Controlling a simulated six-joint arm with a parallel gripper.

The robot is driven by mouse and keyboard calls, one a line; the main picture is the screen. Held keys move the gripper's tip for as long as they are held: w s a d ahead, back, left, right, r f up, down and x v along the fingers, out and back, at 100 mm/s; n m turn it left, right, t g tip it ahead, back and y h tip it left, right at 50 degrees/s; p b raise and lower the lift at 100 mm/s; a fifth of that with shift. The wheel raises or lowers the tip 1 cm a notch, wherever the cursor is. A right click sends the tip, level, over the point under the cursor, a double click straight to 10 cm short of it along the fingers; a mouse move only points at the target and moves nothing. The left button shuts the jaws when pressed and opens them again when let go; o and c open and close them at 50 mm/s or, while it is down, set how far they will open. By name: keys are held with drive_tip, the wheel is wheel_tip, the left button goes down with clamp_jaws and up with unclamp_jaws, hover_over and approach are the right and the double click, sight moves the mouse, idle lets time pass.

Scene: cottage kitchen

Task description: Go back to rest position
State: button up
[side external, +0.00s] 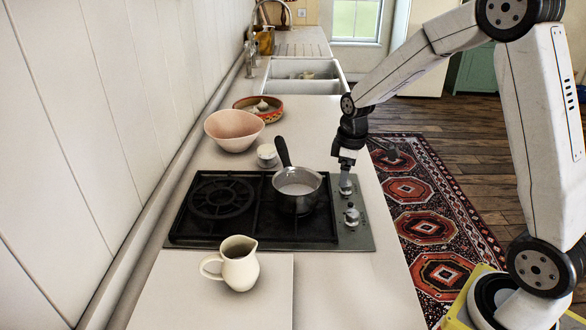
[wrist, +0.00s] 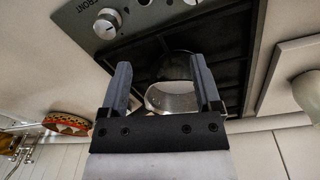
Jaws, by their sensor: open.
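My gripper (side external: 345,180) hangs at the right edge of the black stove, just beside the saucepan and close above the control knobs. In the wrist view my gripper (wrist: 161,68) is open, with its two fingers apart and nothing held between them. A steel saucepan (side external: 298,189) with a dark handle stands on the right side of the stove (side external: 220,238). Part of the saucepan (wrist: 172,97) shows beyond the fingers in the wrist view. A control knob (side external: 351,215) sits on the stove's right strip; a knob (wrist: 107,24) also shows in the wrist view.
A cream jug (side external: 240,266) stands on a board in front of the stove. Behind the stove are a small white cup (side external: 267,154), a pink bowl (side external: 234,130), a patterned bowl (side external: 262,107) and a sink (side external: 300,86).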

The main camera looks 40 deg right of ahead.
drive_tip(key=s+a+f+m+t, duration=0.1)
drive_tip(key=s+a+m, duration=0.4)
drive_tip(key=s+a, duration=0.5)
drive_tip(key=s, duration=0.3)
drive_tip(key=shift+s+m+t, duration=0.35)
drive_tip(key=shift+m+t, duration=0.05)
drive_tip(key=shift+a, duration=0.1)
